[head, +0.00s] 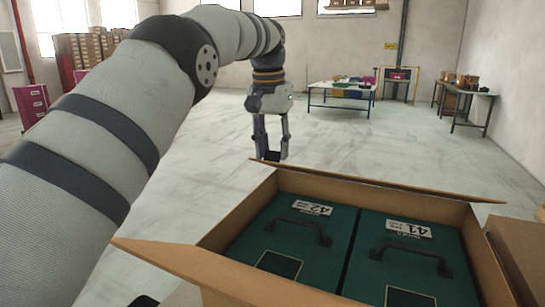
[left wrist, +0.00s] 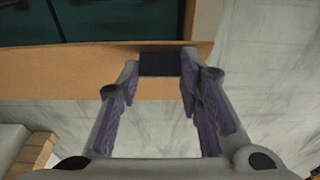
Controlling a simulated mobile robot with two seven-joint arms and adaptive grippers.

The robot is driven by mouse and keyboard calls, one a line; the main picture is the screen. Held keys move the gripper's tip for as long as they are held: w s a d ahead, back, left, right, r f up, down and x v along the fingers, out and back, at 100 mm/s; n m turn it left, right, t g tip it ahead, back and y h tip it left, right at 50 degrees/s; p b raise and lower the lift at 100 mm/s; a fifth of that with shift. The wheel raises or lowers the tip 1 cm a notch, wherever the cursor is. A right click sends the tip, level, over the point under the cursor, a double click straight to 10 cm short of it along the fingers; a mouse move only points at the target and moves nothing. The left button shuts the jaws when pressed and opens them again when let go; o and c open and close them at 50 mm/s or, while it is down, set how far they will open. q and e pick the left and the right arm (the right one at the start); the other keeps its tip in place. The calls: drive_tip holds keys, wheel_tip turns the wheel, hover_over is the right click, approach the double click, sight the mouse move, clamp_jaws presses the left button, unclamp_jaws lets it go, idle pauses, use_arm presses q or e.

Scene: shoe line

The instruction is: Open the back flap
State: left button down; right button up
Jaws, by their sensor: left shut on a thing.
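An open cardboard box (head: 240,205) stands at the lower right of the head view. Its back flap (head: 390,183) runs along the far edge and shows as a thin brown strip, seen nearly edge-on. In the left wrist view the flap (left wrist: 85,68) is a brown band across the top. My left gripper (head: 271,155) points down at the flap's left end. Its fingers are shut on a black tab (left wrist: 160,64) at the flap's edge. My right gripper is not in view.
Inside the box lie two dark green shoe boxes with black handles, labelled 42 (head: 312,208) and 41 (head: 408,229). The front flap (head: 190,265) leans outward. Another brown carton (head: 520,245) is at the right. Tables stand far back across open floor.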

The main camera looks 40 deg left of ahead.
use_arm(q)
drive_tip(key=shift+w, duration=0.15)
drive_tip(key=c, duration=1.4)
unclamp_jaws()
drive_tip(key=shift+c, duration=0.2)
drive_tip(key=o, duration=0.3)
drive_tip(key=shift+w+a, duration=0.1)
drive_tip(key=shift+w, duration=0.05)
